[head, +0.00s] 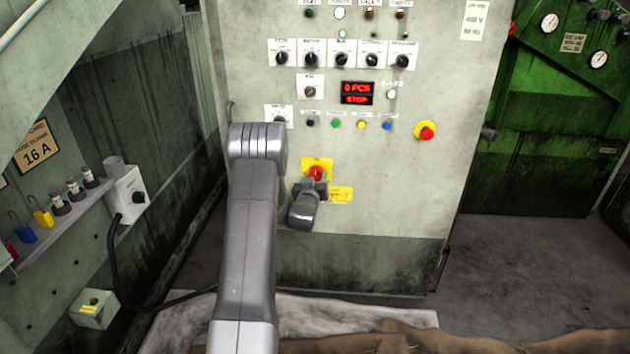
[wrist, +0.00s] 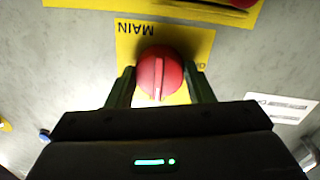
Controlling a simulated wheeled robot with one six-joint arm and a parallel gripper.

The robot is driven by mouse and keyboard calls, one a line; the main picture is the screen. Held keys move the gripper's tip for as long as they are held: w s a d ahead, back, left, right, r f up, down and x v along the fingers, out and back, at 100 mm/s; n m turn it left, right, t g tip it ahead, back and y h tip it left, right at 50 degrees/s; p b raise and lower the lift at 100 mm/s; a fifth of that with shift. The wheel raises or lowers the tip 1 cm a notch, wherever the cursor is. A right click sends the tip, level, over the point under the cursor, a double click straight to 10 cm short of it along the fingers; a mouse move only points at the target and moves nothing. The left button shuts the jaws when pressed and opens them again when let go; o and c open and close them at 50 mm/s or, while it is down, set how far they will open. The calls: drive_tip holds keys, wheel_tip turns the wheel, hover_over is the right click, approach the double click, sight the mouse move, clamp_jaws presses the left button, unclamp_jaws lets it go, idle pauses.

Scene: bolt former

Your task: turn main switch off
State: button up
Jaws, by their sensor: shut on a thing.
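The main switch (head: 316,172) is a red rotary knob on a yellow plate on the grey cabinet front, low on the panel. In the wrist view the red knob (wrist: 160,72) sits on a yellow plate (wrist: 202,46) lettered MAIN, seen upside down. A pale line on the knob runs up and down in that view. My gripper (wrist: 160,84) has one finger on each side of the knob and is shut on it. In the head view my gripper (head: 318,188) is at the knob, its fingertips partly hidden.
Selector knobs, lamps and buttons fill the panel above; a red display (head: 356,93) reads 0 PCS, STOP. A red emergency button (head: 426,132) is at the right. A shelf (head: 75,222) with padlocks is at the left. A green machine (head: 560,120) stands behind at the right.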

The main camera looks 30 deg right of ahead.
drive_tip(key=n+b, duration=0.9)
drive_tip(key=shift+f+t, duration=0.25)
drive_tip(key=shift+t, duration=0.15)
drive_tip(key=n+b, duration=0.3)
drive_tip(key=n, duration=0.2)
drive_tip(key=shift+d, duration=0.1)
drive_tip(key=shift+r+n+t+y+b, duration=0.15)
drive_tip(key=shift+n+b, duration=0.4)
drive_tip(key=shift+n, duration=0.5)
drive_tip(key=shift+n+t+y+b, duration=0.15)
drive_tip(key=shift+n+b, duration=0.35)
drive_tip(key=shift+n, duration=0.85)
drive_tip(key=o, duration=1)
drive_tip(key=shift+c, duration=0.2)
drive_tip(key=p+v, duration=0.2)
drive_tip(key=v, duration=1.2)
